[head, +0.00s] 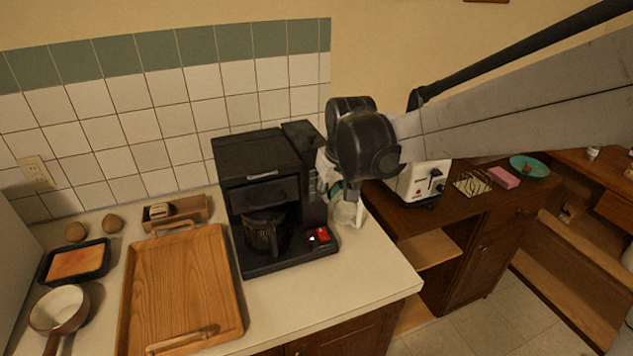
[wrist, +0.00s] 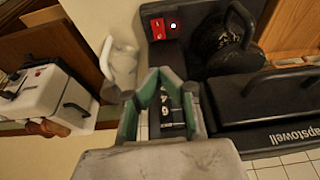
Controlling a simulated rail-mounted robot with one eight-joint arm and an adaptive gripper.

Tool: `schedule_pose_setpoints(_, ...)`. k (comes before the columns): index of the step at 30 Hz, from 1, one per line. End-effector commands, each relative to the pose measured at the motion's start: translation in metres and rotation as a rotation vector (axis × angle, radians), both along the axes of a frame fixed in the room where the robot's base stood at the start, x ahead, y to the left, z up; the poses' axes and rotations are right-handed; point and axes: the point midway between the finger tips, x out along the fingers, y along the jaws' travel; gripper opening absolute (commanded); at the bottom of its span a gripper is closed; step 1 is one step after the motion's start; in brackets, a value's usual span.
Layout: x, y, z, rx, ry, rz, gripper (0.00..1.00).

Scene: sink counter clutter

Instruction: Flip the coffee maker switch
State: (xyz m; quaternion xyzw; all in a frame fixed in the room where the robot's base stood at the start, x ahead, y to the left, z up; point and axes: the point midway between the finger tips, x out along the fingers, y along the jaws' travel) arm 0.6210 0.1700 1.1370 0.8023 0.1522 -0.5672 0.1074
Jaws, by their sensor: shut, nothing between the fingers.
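The black coffee maker (head: 265,262) stands on the counter with its glass carafe (head: 262,235) inside. Its red switch (head: 318,236) is on the base at the front right. In the wrist view the red switch (wrist: 158,27) is at the top centre, with a small white light or dot beside it. My gripper (head: 336,192) is beside the machine's right side, above the counter and higher than the switch. In the wrist view my green-padded gripper (wrist: 168,82) is shut and empty, over the machine's side with keypad digits. It is apart from the switch.
A white pitcher (wrist: 122,62) stands close to my gripper, right of the machine. A wooden tray (head: 180,285) lies left of it. A white toaster (head: 420,185) is on the brown cabinet to the right. The counter's front right corner is clear.

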Motion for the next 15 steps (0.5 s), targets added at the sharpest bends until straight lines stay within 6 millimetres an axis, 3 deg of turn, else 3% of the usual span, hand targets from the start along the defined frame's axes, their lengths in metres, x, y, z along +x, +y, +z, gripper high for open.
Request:
schedule_pose_setpoints(8,0.0,0.001,-0.003,-0.001,0.001,0.001,0.0)
schedule_pose_setpoints(15,0.007,0.004,-0.025,-0.001,0.001,0.002,0.0)
